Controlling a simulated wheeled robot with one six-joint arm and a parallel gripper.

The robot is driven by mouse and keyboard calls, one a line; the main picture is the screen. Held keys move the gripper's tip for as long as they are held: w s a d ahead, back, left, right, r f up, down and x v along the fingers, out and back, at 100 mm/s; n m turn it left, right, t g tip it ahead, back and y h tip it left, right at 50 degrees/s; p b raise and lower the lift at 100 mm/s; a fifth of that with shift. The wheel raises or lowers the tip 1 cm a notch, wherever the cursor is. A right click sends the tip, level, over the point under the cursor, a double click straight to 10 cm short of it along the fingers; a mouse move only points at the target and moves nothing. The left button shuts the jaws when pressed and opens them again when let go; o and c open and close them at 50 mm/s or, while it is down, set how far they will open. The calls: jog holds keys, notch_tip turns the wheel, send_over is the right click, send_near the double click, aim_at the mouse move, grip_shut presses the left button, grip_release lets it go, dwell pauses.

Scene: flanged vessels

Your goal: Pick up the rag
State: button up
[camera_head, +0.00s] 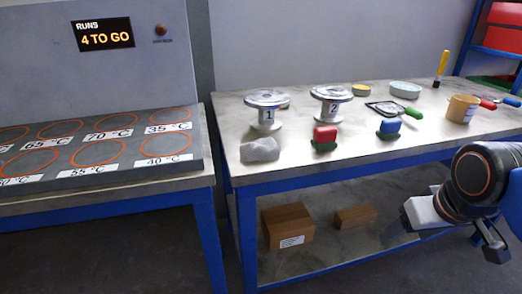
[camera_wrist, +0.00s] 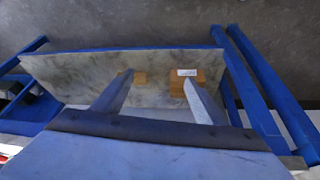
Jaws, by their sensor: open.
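My gripper (camera_head: 453,233) is at the right of the head view, in front of the bench and well away from the rag. In the wrist view my gripper (camera_wrist: 158,78) is open and empty, with its two fingers spread apart. The rag does not show in the wrist view.
The vessel marked 2 (camera_head: 331,106) is behind. Cartons (camera_head: 288,226) sit on the lower shelf. A heating plate (camera_head: 100,150) stands left, across a gap.

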jog(key=w+a+r+n+g, duration=0.1)
jog(key=w+a+r+n, duration=0.4)
jog(key=r, duration=0.4)
notch_tip(320, 180, up, 19)
jog(key=n+g, duration=0.3)
jog(key=n, duration=1.2)
send_over(261, 144)
notch_tip(261, 144, down, 11)
jog(key=shift+s, duration=0.15)
jog(key=shift+w+f, duration=0.2)
jog(key=shift+f, duration=3.05)
jog(key=c, duration=1.1)
